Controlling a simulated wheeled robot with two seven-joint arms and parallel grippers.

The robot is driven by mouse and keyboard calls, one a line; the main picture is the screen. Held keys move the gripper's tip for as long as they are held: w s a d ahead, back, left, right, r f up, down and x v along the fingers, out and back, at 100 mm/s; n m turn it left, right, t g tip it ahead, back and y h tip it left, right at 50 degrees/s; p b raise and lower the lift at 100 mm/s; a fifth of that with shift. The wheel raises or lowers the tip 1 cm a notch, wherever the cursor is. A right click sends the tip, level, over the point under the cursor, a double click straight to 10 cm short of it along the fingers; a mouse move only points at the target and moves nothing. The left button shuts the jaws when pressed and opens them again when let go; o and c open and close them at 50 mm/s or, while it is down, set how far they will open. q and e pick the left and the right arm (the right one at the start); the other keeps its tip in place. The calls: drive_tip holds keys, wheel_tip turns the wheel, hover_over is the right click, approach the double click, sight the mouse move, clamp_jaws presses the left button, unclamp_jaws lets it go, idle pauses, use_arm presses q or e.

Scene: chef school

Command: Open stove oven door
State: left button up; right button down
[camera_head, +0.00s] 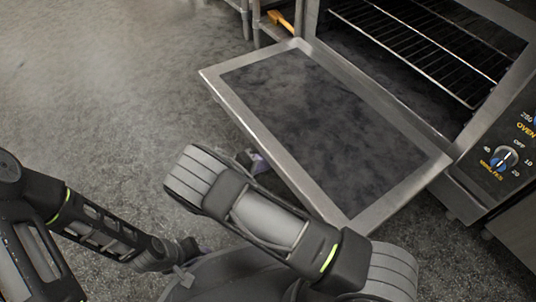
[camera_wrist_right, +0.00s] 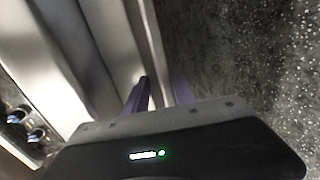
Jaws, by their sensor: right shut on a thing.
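The oven door (camera_head: 325,125) is folded down, lying roughly flat in front of the oven (camera_head: 480,75), with its dark inner panel facing up. The oven's inside and wire racks (camera_head: 410,40) are exposed. My right gripper (camera_head: 256,162) is at the door's outer edge, mostly hidden behind my own arm. In the right wrist view, its purple fingers (camera_wrist_right: 160,92) are shut around a steel part along the edge of the door (camera_wrist_right: 95,45). Whether this is the handle I cannot tell.
A control panel with a blue-marked knob (camera_head: 505,158) is right of the door. Metal table legs (camera_head: 250,20) and a yellow-orange object (camera_head: 281,20) stand beyond the door. The grey floor (camera_head: 110,90) to the left is clear.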

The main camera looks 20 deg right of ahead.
drive_tip(key=shift+w+d, duration=0.1)
drive_tip(key=shift+d, duration=0.2)
drive_tip(key=c, duration=1.4)
unclamp_jaws()
drive_tip(key=shift+a, duration=0.15)
drive_tip(key=p+v, duration=0.2)
drive_tip(key=v, duration=0.5)
drive_tip(key=shift+a, duration=0.3)
